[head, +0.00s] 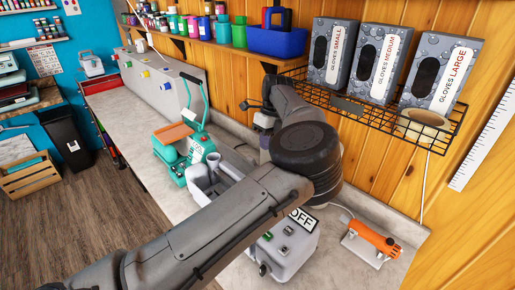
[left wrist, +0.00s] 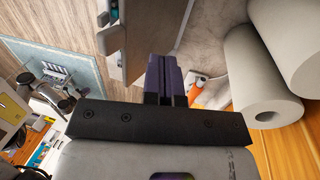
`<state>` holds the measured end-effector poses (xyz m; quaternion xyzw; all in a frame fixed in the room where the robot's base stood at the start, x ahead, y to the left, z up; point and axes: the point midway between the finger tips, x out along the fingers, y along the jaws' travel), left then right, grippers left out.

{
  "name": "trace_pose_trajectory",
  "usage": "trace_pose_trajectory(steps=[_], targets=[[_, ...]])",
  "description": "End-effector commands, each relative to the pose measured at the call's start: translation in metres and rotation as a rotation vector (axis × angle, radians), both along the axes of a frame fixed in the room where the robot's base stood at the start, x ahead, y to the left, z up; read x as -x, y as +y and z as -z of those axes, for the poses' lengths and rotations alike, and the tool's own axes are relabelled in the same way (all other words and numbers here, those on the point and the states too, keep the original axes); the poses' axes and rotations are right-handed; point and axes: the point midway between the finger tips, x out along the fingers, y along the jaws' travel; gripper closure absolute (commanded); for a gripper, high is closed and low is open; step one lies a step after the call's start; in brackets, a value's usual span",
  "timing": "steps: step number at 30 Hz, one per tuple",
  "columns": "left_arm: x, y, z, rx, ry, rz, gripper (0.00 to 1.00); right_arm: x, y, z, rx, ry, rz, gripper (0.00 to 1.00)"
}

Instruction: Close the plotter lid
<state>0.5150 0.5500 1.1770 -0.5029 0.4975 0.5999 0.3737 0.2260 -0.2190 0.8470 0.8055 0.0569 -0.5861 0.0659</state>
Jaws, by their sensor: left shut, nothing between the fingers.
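My left gripper (left wrist: 166,72) shows in the left wrist view with its two dark purple fingers together and nothing between them. In the head view my left arm crosses from the lower left and bends at a dark joint; its far end is partly hidden behind that joint. I cannot clearly pick out the plotter or its lid in either view. A pale grey casing (left wrist: 132,42) with a teal part inside stands just beyond the fingertips in the left wrist view; I cannot tell whether it is the plotter. My right gripper is not in view.
Large white rolls (left wrist: 262,85) lie right of my fingers in the wrist view. On the counter (head: 130,118) stand a teal press (head: 190,145), a grey box with an OFF sign (head: 288,248) and an orange tool (head: 372,238). A wire shelf (head: 385,118) holds glove boxes above.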

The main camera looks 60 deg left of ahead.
Motion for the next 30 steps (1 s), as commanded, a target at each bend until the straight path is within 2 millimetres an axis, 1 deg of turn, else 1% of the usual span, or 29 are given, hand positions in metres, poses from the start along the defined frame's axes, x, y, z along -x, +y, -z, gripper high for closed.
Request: trace_pose_trajectory(steps=[1, 3, 12, 18, 30], targets=[[0.004, -0.001, 0.003, 0.000, 0.002, -0.002, 1.00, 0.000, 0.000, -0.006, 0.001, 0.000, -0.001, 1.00], [0.011, -0.003, 0.005, 0.000, 0.000, -0.002, 1.00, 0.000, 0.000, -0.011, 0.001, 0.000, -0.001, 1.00], [0.032, -0.008, 0.015, 0.000, 0.000, 0.000, 1.00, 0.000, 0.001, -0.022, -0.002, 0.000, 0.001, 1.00], [0.037, -0.009, 0.018, -0.001, 0.000, 0.001, 1.00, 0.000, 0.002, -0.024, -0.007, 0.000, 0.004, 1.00], [0.038, -0.008, 0.019, -0.002, -0.003, -0.001, 1.00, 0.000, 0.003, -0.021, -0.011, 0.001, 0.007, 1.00]])
